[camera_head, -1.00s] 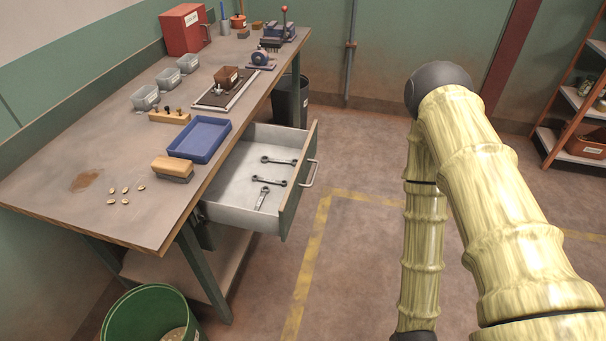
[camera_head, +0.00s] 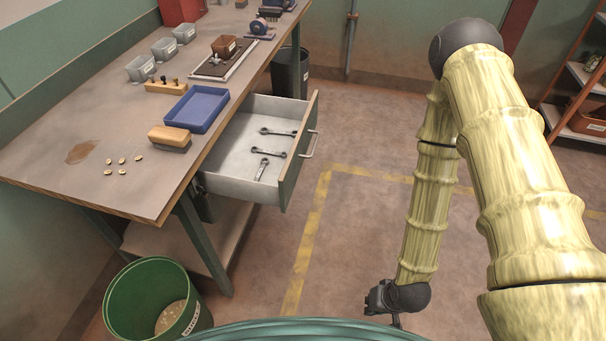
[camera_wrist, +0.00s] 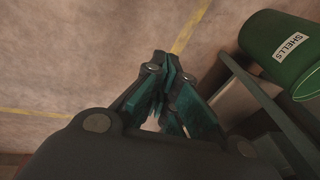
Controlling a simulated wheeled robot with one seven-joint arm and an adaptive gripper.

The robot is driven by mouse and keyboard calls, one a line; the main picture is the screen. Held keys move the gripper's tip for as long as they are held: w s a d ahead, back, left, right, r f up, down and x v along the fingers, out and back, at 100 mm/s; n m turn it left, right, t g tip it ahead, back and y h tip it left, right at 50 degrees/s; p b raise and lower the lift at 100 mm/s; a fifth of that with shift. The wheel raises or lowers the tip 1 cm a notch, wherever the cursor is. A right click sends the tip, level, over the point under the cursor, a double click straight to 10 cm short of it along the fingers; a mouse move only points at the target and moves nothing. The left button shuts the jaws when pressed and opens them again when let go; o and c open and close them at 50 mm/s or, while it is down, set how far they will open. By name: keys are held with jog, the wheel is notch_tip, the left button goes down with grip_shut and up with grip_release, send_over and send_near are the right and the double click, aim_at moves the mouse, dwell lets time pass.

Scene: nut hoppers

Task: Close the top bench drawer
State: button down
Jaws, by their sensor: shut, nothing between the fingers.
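The top bench drawer (camera_head: 232,187) stands pulled out from the right side of the workbench (camera_head: 60,185). Its green front (camera_head: 299,150) has a metal bar handle (camera_head: 310,145), and several wrenches (camera_head: 270,155) lie inside. My gripper (camera_wrist: 166,68) is shut and empty, low over the floor. In the head view my gripper is partly seen at the bottom, to the right of the drawer and well apart from it. The drawer is not clearly seen in the wrist view.
A green shells bin (camera_head: 150,300) stands on the floor by the bench's near end; it also shows in the wrist view (camera_wrist: 270,40). A blue tray (camera_head: 197,108) lies on the bench. The floor (camera_head: 350,230) between drawer and arm is clear. A shelf (camera_head: 575,130) stands at far right.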

jog(key=w+a+m+t+y+b, duration=0.2)
jog(key=w+a+t+y+b, duration=0.15)
jog(key=w, duration=0.95)
jog(key=g+y+b, duration=0.1)
jog(key=y+b, duration=0.9)
jog(key=y, duration=0.2)
send_near(294, 173)
jog(key=shift+n, duration=0.4)
jog(key=x, duration=0.3)
jog(key=b+x, duration=0.1)
jog(key=x, duration=0.2)
jog(key=shift+w+a+f, duration=0.1)
jog(key=shift+w+f, duration=0.05)
jog(key=shift+f, duration=0.1)
jog(key=shift+w+a, duration=0.1)
jog(key=shift+a, duration=0.3)
jog(key=shift+a+r, duration=0.1)
